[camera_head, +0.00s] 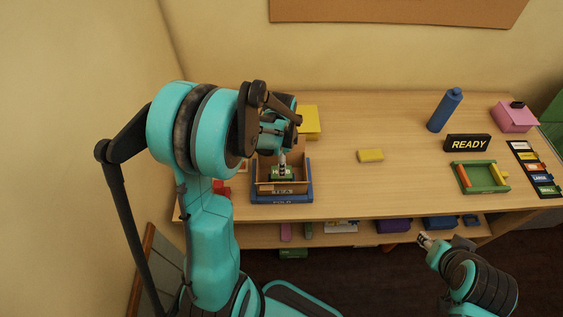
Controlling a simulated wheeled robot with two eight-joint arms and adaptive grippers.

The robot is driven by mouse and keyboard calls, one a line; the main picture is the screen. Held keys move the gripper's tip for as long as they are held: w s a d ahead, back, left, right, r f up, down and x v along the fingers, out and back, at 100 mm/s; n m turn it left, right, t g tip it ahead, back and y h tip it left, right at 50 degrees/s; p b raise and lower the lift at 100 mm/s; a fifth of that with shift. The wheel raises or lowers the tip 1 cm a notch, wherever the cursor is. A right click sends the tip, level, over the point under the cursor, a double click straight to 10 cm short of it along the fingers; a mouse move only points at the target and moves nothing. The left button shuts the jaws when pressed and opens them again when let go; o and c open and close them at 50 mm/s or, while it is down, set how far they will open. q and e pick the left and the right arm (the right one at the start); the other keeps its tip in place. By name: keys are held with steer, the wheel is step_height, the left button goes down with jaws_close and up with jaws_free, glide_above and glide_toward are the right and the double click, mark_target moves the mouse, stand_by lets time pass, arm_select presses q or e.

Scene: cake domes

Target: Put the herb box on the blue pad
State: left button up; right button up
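A blue pad or tray (281,198) with white lettering on its front edge lies on the left part of the table. A brown open box (265,188) stands on it, with a label on its front. A small green thing with a pale mark (283,173) is inside the box; I cannot tell which of these is the herb box. My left gripper (282,163) points down into the box, right at the green thing. Its fingers are too small and partly hidden to show a grip. My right gripper (424,239) is in front of the table at lower right, apart from everything.
A yellow block (370,155), blue bottle (445,110), READY sign (467,143), green tray (480,177) and pink box (514,116) stand to the right. A larger yellow thing (309,122) is behind the brown box. The table's middle front is clear.

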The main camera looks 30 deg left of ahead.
arm_select(q)
step_height(320, 180, up, 6)
steer(key=p, duration=0.3)
steer(key=shift+f+p, duration=0.2)
steer(key=shift+p, duration=0.15)
step_height(320, 180, up, 12)
stand_by(0.5)
steer(key=s+d+f+n+t+b, duration=0.1)
steer(key=s+d+n+b, duration=0.1)
steer(key=s+d+f+n+t+b, duration=0.1)
steer(key=s+d+f+n+b, duration=0.1)
steer(key=b, duration=0.1)
steer(key=s+d+f+n+t+b, duration=0.1)
steer(key=s+d+f+n+b, duration=0.1)
steer(key=shift+s+d+f+t+b, duration=0.25)
steer(key=shift+s+d+t+b, duration=0.05)
steer(key=shift+d+t+b, duration=0.1)
steer(key=s+d+f+n+t+b, duration=0.3)
steer(key=s+f+n+b, duration=0.1)
steer(key=f+n, duration=0.1)
steer(key=shift+s+d+f+n+b, duration=0.3)
steer(key=shift+d+f+b, duration=0.1)
steer(key=shift+f, duration=0.15)
